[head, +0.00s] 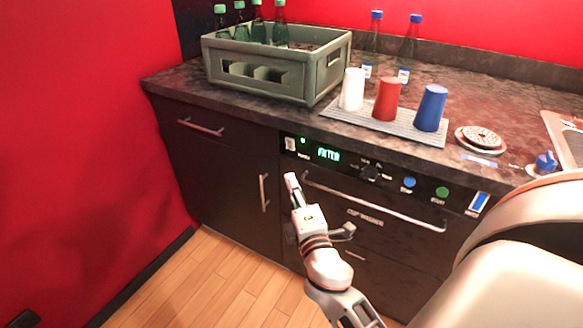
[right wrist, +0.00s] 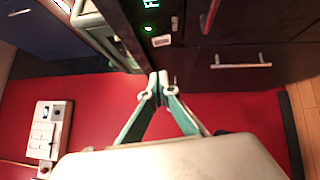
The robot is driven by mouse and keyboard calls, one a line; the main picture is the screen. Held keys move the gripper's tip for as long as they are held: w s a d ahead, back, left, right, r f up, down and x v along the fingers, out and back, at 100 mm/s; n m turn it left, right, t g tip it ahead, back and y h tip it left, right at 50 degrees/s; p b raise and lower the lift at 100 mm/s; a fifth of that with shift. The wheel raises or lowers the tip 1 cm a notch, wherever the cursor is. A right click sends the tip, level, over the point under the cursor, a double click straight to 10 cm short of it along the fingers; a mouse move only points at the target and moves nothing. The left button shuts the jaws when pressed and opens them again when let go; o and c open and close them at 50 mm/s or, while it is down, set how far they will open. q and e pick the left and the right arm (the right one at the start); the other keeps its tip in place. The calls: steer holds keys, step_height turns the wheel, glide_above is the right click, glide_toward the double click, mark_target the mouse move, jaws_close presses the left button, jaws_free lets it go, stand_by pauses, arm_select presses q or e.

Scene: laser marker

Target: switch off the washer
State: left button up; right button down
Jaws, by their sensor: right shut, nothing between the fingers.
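The cup washer is the dark front unit under the counter, with a control panel (head: 345,163) along its top. The panel's display (head: 328,154) is lit in green text, and a small green light (head: 303,140) glows beside the white power switch (head: 290,143). My right gripper (head: 291,181) is shut and empty, pointing up just below the switch, apart from it in the picture. In the right wrist view the shut fingertips (right wrist: 158,78) are near the panel; the green light (right wrist: 148,28) and a pale switch (right wrist: 162,40) lie beyond them. My left gripper is not in view.
The washer's long handle (head: 375,203) sticks out right of my gripper, and a cabinet handle (head: 264,193) is to its left. On the counter stand a bottle crate (head: 270,75), cups on a ribbed mat (head: 350,117) and two bottles. A red wall (head: 75,130) is at left.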

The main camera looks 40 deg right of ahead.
steer(key=p, duration=0.1)
glide_toward(286, 140)
steer(key=w+a, duration=0.1)
steer(key=w, duration=0.3)
steer(key=d, duration=0.1)
steer(key=w+d, duration=0.1)
steer(key=d, duration=0.1)
steer(key=shift+w+r+p, duration=0.15)
steer(key=shift+r+p, duration=0.05)
steer(key=shift+p, duration=0.2)
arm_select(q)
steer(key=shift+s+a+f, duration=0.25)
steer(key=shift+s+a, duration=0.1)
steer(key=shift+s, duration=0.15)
arm_select(e)
steer(key=shift+d, duration=0.1)
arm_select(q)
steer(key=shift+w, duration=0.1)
